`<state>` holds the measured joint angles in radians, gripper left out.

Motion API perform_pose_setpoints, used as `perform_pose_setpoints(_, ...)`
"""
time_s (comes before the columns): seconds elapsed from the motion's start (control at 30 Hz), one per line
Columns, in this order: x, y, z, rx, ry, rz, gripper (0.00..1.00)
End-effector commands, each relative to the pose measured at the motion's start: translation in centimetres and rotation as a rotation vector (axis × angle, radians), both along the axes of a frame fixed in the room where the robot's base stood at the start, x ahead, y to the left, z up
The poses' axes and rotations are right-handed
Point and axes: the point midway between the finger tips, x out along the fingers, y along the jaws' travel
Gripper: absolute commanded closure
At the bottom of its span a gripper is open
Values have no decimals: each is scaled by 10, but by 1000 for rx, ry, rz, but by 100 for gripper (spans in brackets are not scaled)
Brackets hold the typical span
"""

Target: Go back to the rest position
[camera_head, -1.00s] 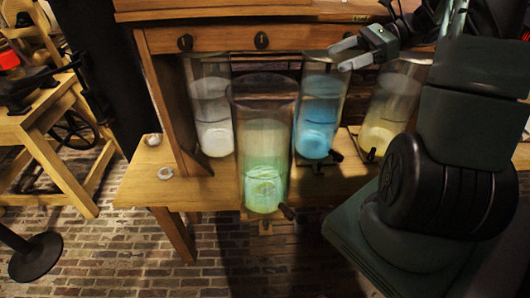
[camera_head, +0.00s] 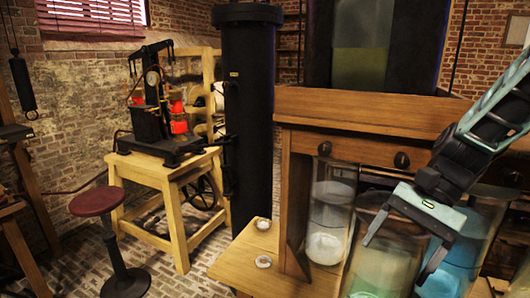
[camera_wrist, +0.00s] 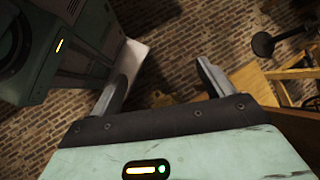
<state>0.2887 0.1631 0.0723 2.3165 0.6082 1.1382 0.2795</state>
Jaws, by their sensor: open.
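My gripper (camera_head: 402,248) is at the right of the head view, in front of the row of battery jars, with its fingers apart and pointing down and left. In the wrist view my gripper (camera_wrist: 165,78) is also open, with nothing between the fingers. A jar with green liquid (camera_head: 376,268) stands behind the fingers and is partly covered by them. A jar with blue liquid (camera_head: 462,262) is partly hidden by my gripper. A jar with whitish contents (camera_head: 328,215) stands to the left under the cabinet.
A wooden cabinet (camera_head: 372,112) rises behind the jars. Two small rings lie on the wooden shelf (camera_head: 240,270). A black column (camera_head: 249,110), a wooden stand with a machine (camera_head: 160,168) and a red stool (camera_head: 97,202) stand left. Brick floor (camera_head: 60,275) is clear in front.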

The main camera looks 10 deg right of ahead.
Motion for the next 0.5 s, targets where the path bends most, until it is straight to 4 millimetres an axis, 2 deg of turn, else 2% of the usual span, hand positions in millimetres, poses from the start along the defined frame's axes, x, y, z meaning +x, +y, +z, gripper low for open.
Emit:
perform_pose_setpoints(0.03, -14, 24, -9, -48, -54, 159, 19)
perform_pose_setpoints(0.2, -58, 78, -31, -188, -282, 691, 19)
perform_pose_setpoints(0.4, -98, 118, -46, -264, -553, 1218, 19)
perform_pose_setpoints(0.5, -110, 130, -49, -274, -645, 1378, 19)
